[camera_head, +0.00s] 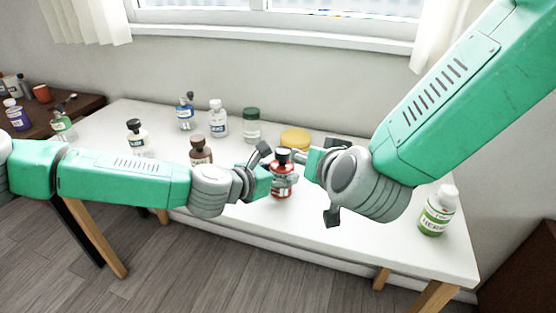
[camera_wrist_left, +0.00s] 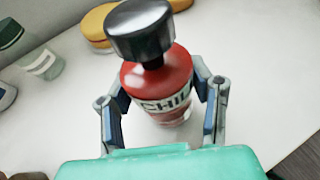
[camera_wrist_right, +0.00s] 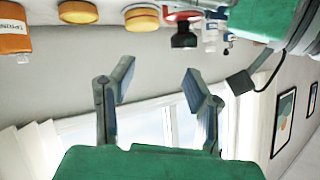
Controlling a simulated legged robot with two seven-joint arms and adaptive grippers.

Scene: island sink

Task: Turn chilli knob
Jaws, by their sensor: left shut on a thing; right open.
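The chilli bottle (camera_head: 281,184) is red with a black knob (camera_head: 282,155) on top and stands on the white table. In the left wrist view the bottle (camera_wrist_left: 160,87) shows its CHILLI label, with the dark knob (camera_wrist_left: 140,30) above it. My left gripper (camera_head: 275,180) is shut on the bottle's body, one finger on each side. My right gripper (camera_head: 318,185) is open and empty, to the right of the bottle near knob height. In the right wrist view its fingers (camera_wrist_right: 155,85) are apart with nothing between them, and the knob (camera_wrist_right: 184,41) shows beyond them.
The white table (camera_head: 350,235) also holds a green HERBS bottle (camera_head: 437,211), a brown bottle (camera_head: 201,150), a green-capped jar (camera_head: 252,125), a yellow lid (camera_head: 295,139) and several other bottles behind my left arm.

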